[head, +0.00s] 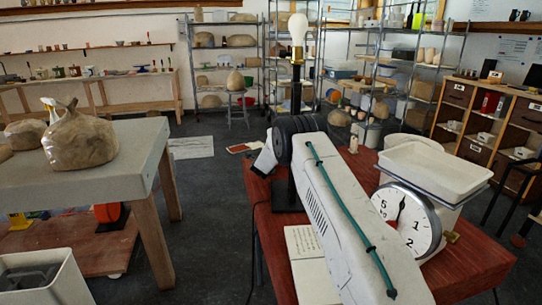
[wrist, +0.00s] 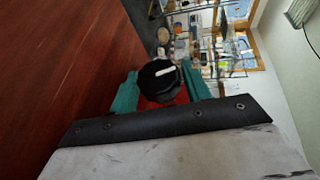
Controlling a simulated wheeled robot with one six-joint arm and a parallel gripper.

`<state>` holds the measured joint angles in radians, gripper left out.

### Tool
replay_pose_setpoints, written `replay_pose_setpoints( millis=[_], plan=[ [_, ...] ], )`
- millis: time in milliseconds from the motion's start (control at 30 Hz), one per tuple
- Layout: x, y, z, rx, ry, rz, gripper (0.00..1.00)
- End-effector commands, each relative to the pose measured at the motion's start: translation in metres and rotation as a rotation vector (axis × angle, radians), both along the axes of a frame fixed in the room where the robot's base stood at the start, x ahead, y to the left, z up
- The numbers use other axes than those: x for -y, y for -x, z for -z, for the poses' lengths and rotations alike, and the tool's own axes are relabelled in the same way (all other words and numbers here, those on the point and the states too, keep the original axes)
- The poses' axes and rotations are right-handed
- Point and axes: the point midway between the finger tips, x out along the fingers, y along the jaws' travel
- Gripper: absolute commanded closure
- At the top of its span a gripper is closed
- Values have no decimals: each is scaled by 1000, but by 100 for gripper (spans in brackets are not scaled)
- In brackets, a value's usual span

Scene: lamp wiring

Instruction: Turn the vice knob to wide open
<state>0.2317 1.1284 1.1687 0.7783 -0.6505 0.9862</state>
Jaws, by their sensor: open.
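In the wrist view the black round knob (wrist: 158,76) shows a white pointer line, tilted slightly up to the right. A bit of red shows just below it, mostly hidden. My gripper (wrist: 161,88) is open, with one teal finger to the left of the knob and one to the right. I cannot tell whether either finger touches the knob. In the head view my arm covers the middle of the red table, and neither the knob nor my gripper shows there.
On the red table (head: 480,255) stand a lamp with a bare bulb (head: 298,28), a white scale (head: 408,215) and an open notebook (head: 303,243). A grey table (head: 110,180) with wrapped clay (head: 78,140) is at left. Dark floor lies between the tables.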

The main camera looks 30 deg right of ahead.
Motion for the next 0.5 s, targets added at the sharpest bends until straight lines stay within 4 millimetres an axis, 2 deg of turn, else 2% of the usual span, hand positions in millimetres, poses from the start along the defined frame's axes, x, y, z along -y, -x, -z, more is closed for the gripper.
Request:
replay_pose_setpoints(
  millis=[267,300,400,500],
  plan=[
    [1,-2,0,0,0,0,52],
    [1,-2,0,0,0,0,58],
    [1,-1,0,0,0,0,84],
    [1,-1,1,-1,-1,0,84]
  ],
)
